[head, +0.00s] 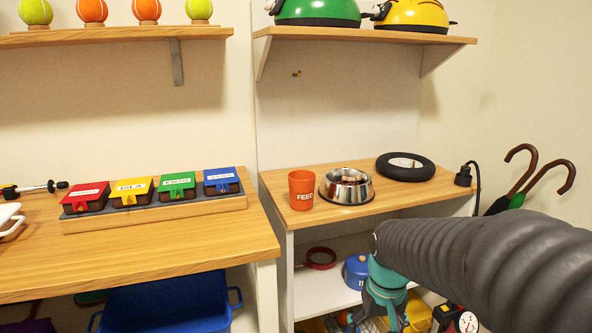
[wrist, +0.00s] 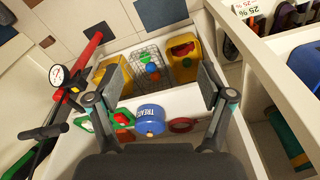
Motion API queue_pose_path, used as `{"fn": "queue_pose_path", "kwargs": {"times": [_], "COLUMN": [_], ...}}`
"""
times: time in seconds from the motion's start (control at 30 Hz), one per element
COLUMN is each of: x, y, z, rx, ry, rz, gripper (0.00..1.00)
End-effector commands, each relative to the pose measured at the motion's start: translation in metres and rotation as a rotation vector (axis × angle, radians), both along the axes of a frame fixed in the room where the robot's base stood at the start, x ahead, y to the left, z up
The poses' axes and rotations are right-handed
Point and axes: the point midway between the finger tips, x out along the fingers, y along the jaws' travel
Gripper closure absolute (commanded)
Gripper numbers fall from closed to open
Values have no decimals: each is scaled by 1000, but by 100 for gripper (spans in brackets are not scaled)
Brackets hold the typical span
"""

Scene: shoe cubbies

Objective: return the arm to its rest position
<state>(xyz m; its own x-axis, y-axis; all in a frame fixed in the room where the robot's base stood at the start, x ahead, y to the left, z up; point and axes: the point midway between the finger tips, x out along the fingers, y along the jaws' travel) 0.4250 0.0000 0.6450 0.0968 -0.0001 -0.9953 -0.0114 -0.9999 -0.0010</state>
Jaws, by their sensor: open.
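My gripper (head: 384,308) is in the lower right of the head view, in front of the lower shelf of the right-hand cubby unit. My dark ribbed arm crosses the right side of that view and hides part of the unit. In the wrist view, the two fingers of my gripper (wrist: 162,88) are spread wide apart, with nothing held between them. A blue tin marked TREATS (wrist: 150,119) stands on the shelf below and beyond the fingers. The tin also shows beside my gripper in the head view (head: 356,270).
The cubby top holds an orange FEED cup (head: 302,190), a metal bowl (head: 346,187) and a black tyre (head: 405,166). Yellow bins and a wire basket (wrist: 150,64) stand lower. A gauge pump (wrist: 64,77) is at left.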

Motion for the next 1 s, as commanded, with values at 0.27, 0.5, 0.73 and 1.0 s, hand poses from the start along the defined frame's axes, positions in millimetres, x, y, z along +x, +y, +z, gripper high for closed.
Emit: {"fn": "queue_pose_path", "kwargs": {"times": [0.27,0.5,0.73,1.0], "x": [-65,-110,-127,-130], "y": [0,0,0,0], "z": [31,49,71,78], "rx": [-2,-3,-3,-4], "ry": [-135,-262,-370,-396], "rz": [11,12,11,11], "gripper": [20,20,20,20]}}
